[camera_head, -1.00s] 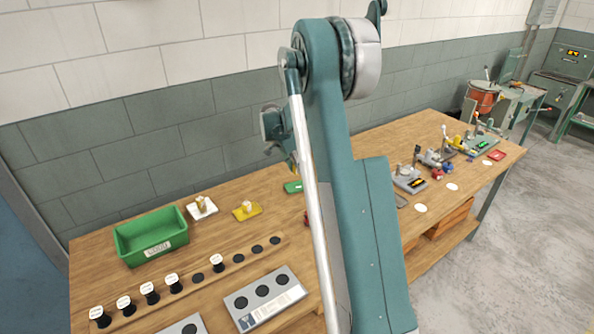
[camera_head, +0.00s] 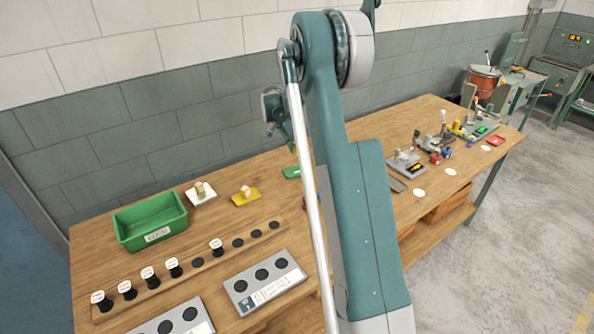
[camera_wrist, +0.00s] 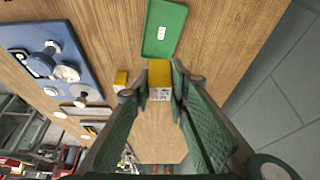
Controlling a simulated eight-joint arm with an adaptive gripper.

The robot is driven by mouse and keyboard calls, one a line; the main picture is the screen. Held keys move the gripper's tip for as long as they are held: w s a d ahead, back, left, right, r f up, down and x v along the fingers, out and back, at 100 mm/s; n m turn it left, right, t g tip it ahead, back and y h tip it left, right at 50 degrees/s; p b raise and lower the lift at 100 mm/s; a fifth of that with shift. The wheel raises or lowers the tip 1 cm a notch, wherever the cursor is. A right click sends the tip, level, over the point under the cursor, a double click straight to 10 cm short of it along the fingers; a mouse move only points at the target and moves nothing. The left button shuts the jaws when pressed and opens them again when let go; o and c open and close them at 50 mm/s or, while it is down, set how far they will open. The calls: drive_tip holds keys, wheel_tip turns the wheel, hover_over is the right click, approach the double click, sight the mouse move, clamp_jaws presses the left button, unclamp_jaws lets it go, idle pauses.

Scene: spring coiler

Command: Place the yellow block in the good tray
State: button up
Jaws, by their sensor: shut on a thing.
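In the wrist view my gripper (camera_wrist: 160,97) is shut on a yellow block (camera_wrist: 160,73), whose near end is pale with small dark marks. A flat green tray (camera_wrist: 165,42) with a small white label lies just beyond the held block; the label is too small to read. The tray looks empty. Part of the green tray (camera_head: 291,172) also shows in the head view, left of my arm. A second small yellow block (camera_wrist: 121,79) stands left of my fingers. In the head view my arm hides my fingertips and the held block.
A blue fixture (camera_wrist: 50,62) with knobs lies left in the wrist view. In the head view a green bin (camera_head: 150,222), a yellow dish (camera_head: 245,198), a white dish (camera_head: 200,196) and a spool rack (camera_head: 190,270) stand left. Small machines (camera_head: 406,165) stand right.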

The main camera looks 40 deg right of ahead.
drive_tip(key=shift+w+d, duration=0.1)
idle(0.3)
hover_over(300, 171)
drive_tip(key=a, duration=0.2)
drive_tip(key=shift+w+d+f, duration=0.1)
drive_tip(key=shift+d+f, duration=0.05)
drive_tip(key=shift+f, duration=1.45)
drive_tip(key=shift+d+f, duration=0.1)
drive_tip(key=shift+f, duration=1.45)
drive_tip(key=shift+f, duration=0.1)
drive_tip(key=shift+f, duration=1.75)
drive_tip(key=shift+f+b, duration=0.2)
drive_tip(key=shift+b, duration=0.2)
drive_tip(key=o, duration=0.6)
drive_tip(key=shift+r, duration=0.25)
drive_tip(key=p+v, duration=0.1)
drive_tip(key=v, duration=1.1)
